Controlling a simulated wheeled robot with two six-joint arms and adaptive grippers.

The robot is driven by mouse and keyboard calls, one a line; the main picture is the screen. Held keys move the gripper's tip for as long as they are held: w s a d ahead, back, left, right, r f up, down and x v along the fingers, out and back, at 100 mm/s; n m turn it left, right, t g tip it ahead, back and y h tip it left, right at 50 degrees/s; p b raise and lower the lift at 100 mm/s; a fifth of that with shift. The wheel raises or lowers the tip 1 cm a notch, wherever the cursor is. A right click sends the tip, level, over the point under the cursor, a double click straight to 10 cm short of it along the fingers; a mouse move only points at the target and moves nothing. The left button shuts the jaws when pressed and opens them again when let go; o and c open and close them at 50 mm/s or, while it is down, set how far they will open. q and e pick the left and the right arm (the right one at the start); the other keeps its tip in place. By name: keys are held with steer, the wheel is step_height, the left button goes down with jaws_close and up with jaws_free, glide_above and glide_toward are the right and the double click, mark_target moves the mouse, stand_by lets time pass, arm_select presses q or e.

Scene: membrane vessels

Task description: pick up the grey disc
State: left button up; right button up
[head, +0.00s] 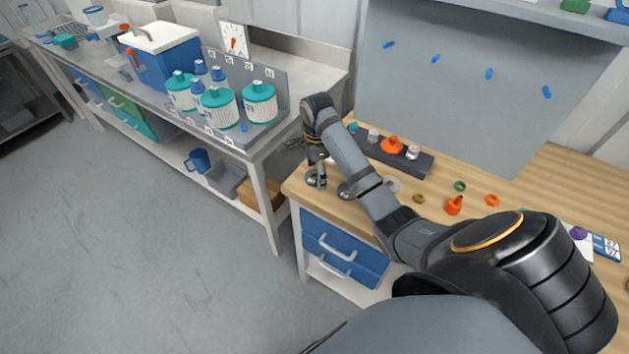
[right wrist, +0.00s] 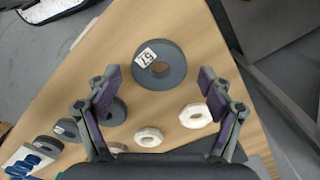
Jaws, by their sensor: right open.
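In the right wrist view a large grey disc (right wrist: 177,56) with a centre hole and a white, dark-marked label lies flat on the wooden table. My right gripper (right wrist: 152,82) is open and empty, its fingers to either side of the picture with the disc between and just beyond the tips. A smaller grey disc (right wrist: 118,114) lies partly hidden by the left finger. In the head view my right gripper (head: 318,172) points down over the table's left corner. A dark grey disc (head: 345,190) shows beside it, partly behind my arm. My left gripper is not in view.
White rings (right wrist: 195,116) and more grey discs (right wrist: 66,129) lie close by. A dark rack (head: 420,163) with small pieces stands behind; orange parts (head: 454,206) lie to the right. The wooden table (head: 350,213) ends near the gripper. A bench (head: 285,130) holds teal-lidded vessels.

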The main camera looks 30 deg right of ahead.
steer(key=shift+s+r, duration=0.1)
steer(key=shift+c, duration=0.4)
steer(key=c, duration=1.2)
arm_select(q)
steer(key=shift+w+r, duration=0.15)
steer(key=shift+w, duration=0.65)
arm_select(e)
steer(key=shift+o, duration=0.2)
steer(key=shift+r+p, duration=0.4)
steer(key=shift+r, duration=0.1)
step_height(320, 180, up, 3)
steer(key=p, duration=0.2)
steer(key=shift+r+p, duration=0.15)
steer(key=shift+p, duration=0.15)
arm_select(q)
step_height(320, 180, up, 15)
steer(key=p, duration=1.1)
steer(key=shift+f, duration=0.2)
arm_select(e)
steer(key=s+a+r, duration=0.4)
steer(key=s+r, duration=0.4)
steer(key=s, duration=0.5)
steer(key=shift+s+r, duration=0.2)
steer(key=shift+r, duration=0.15)
